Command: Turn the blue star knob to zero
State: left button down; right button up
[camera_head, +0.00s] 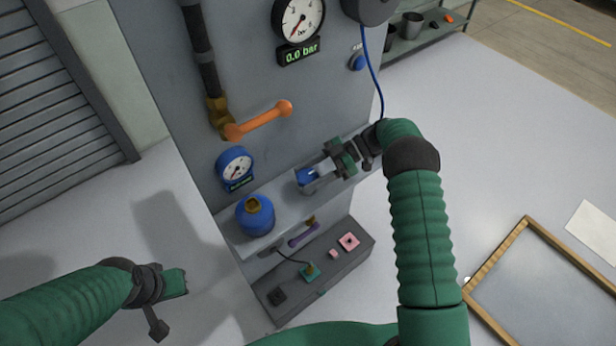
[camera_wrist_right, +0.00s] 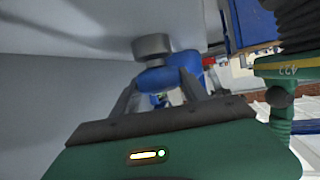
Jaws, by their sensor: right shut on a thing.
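The blue star knob (camera_head: 306,177) is on the front of the grey panel, above the ledge, partly hidden by my right gripper. My right gripper (camera_head: 312,180) reaches it from the right, its fingers around the knob. In the right wrist view the blue knob (camera_wrist_right: 158,78) sits between the fingertips (camera_wrist_right: 162,88), in front of a grey round fitting; the gripper is shut on it. My left gripper (camera_head: 178,284) is at the lower left, away from the panel; whether its jaws are open is unclear.
A blue gauge (camera_head: 235,167) and a blue canister (camera_head: 256,217) are left of the knob. An orange lever (camera_head: 260,119) is above. The upper dial (camera_head: 298,18) has a display (camera_head: 301,54) reading 0.0 bar. A grey box (camera_head: 318,268) with coloured parts is below.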

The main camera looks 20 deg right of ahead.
dwell(0.4)
jog(key=o, duration=1.4)
jog(key=shift+w, duration=0.1)
